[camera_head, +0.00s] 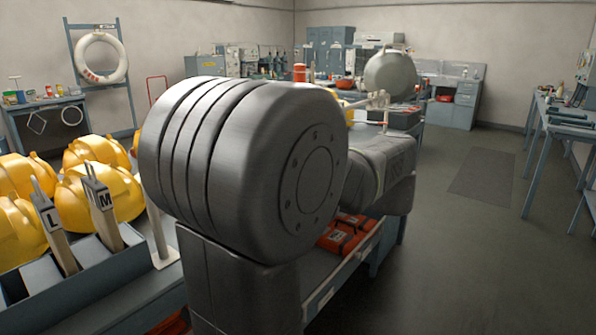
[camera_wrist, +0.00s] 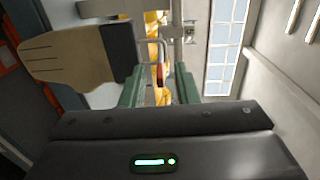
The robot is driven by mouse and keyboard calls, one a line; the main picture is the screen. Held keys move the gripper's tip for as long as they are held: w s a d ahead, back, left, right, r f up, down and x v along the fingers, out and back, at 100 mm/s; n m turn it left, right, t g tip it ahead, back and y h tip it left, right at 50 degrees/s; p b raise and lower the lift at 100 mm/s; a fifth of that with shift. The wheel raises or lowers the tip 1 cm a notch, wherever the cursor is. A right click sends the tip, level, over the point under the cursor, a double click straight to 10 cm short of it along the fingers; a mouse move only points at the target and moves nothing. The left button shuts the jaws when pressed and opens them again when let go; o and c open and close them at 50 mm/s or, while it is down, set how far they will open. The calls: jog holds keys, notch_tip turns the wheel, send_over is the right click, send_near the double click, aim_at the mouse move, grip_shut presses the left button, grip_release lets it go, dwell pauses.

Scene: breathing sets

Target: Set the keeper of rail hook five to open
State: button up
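In the wrist view my gripper (camera_wrist: 160,76) shows two green fingers standing apart, with a clear gap between them. A thin grey metal loop (camera_wrist: 150,43), possibly a rail hook, shows in and beyond this gap, with a small red part (camera_wrist: 161,75) low on it. I cannot tell whether the fingers touch either. A grey metal post with a cross bar (camera_wrist: 178,32) stands just to the right. I can read no hook number, and the keeper's position is unclear. In the head view my own arm hides the gripper and the hook.
A tan and black piece (camera_wrist: 75,55) lies close left of the fingers in the wrist view. In the head view, yellow helmets (camera_head: 100,190) and a grey divided tray (camera_head: 85,275) are at the left. Open floor (camera_head: 455,240) lies to the right.

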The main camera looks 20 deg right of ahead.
jog(key=shift+s+d, duration=0.1)
jog(key=f+v, duration=0.1)
jog(key=v, duration=1.2)
jog(key=shift+s+d+r, duration=0.15)
jog(key=shift+s+r, duration=0.1)
jog(key=shift+r, duration=0.25)
jog(key=x, duration=1.4)
jog(key=shift+r, duration=0.1)
jog(key=shift+d, duration=0.1)
